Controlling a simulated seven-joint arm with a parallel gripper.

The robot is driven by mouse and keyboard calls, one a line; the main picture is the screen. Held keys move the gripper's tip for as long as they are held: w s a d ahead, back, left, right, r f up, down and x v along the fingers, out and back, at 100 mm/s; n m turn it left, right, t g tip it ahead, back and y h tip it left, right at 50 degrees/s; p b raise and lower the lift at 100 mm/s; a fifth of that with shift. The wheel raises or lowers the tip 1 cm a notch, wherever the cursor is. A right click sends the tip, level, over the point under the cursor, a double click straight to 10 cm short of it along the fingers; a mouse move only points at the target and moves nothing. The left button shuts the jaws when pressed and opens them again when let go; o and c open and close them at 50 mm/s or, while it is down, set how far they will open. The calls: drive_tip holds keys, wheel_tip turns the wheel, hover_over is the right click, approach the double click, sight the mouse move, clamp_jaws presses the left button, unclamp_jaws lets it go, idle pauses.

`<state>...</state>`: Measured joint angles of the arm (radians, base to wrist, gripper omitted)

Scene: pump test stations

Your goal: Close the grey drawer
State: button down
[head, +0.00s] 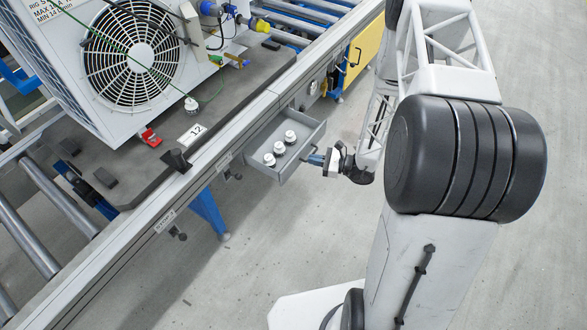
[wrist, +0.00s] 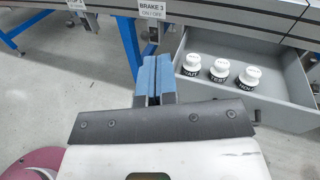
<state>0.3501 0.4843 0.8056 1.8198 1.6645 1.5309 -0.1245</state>
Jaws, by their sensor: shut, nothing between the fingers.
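The grey drawer (head: 303,150) is pulled out from under the conveyor frame, with several white round pieces inside. In the wrist view the open drawer (wrist: 280,112) is at the right, with white labelled pieces (wrist: 219,70) standing in a row. My gripper (head: 314,160) is at the drawer's outer front end in the head view. In the wrist view my gripper (wrist: 155,66) has its blue fingers together, empty, just left of the drawer. I cannot tell whether the fingers touch it.
The conveyor frame edge (head: 225,150) runs diagonally above the drawer and carries a dark pallet (head: 190,160) with a fan unit (head: 130,60). A blue leg (head: 208,212) stands below the frame at left. A yellow panel (head: 362,50) is farther back. The floor in front is clear.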

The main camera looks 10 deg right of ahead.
sight(289, 166)
drive_tip(key=s+d+f+m+t+h, duration=0.1)
drive_tip(key=d+f+m+t, duration=0.1)
drive_tip(key=f, duration=0.4)
drive_tip(key=s+d+f+m+t+h, duration=0.1)
drive_tip(key=f+m+t+h, duration=0.1)
drive_tip(key=f, duration=0.5)
drive_tip(key=shift+s+d+f+m+t, duration=0.3)
drive_tip(key=shift+d+m+t, duration=0.05)
drive_tip(key=shift+m+t, duration=0.4)
drive_tip(key=shift+w, duration=0.1)
drive_tip(key=shift+x, duration=6.95)
drive_tip(key=shift+f, duration=0.2)
drive_tip(key=x, duration=1.7)
drive_tip(key=shift+f, duration=0.2)
drive_tip(key=shift+d, duration=0.1)
drive_tip(key=v, duration=1.4)
drive_tip(key=shift+r, duration=0.15)
